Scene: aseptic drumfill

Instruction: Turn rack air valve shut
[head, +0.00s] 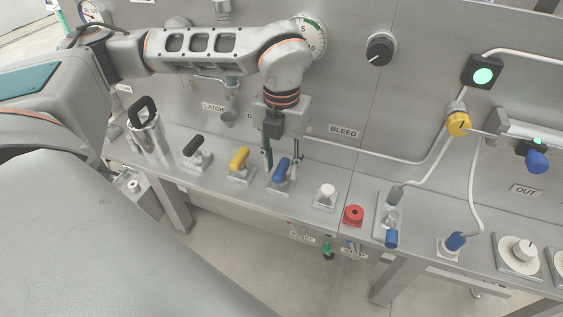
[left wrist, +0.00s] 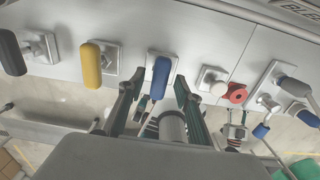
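A row of lever handles stands on the steel bench: black (head: 193,146), yellow (head: 239,158) and blue (head: 281,171). No readable label tells which is the rack air valve. My left gripper (head: 282,160) points down over the blue lever, with one finger on each side of it. In the left wrist view the blue lever (left wrist: 161,78) shows between the two finger tips of my left gripper (left wrist: 160,84), with gaps on both sides. The fingers are open; whether either one touches the lever I cannot tell.
A white knob (head: 326,194) and a red knob (head: 353,215) stand right of the blue lever. A metal cylinder with a black handle (head: 147,130) is at the left. The back panel holds a gauge (head: 311,40), a black dial (head: 380,49) and a yellow valve (head: 458,124) on piping.

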